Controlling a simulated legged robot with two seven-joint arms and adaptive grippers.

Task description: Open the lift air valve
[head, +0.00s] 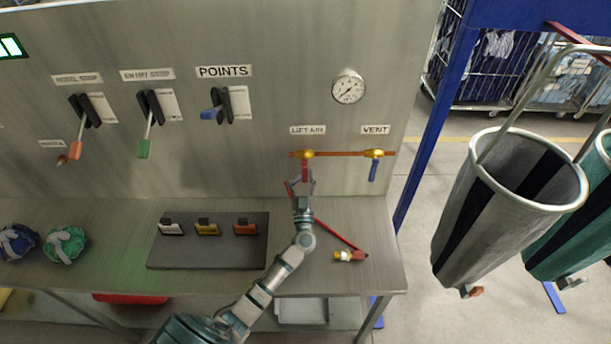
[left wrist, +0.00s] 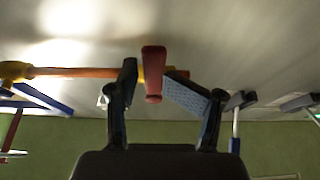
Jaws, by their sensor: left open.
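The lift air valve (head: 302,154) is a yellow fitting on an orange pipe, below the LIFT AIR label on the grey panel. Its red handle (head: 305,172) hangs straight down, across the pipe. My left gripper (head: 301,187) is at the handle's lower end in the head view. In the left wrist view, the red handle (left wrist: 153,75) lies between the two open fingers of my left gripper (left wrist: 156,88), with gaps seen on both sides. The handle's depth between the fingers is hard to tell. My right gripper is not in view.
The vent valve (head: 374,154) with its blue handle (head: 373,171) is to the right on the same pipe. A gauge (head: 348,87) is above. Hanging bags (head: 507,200) are at the right.

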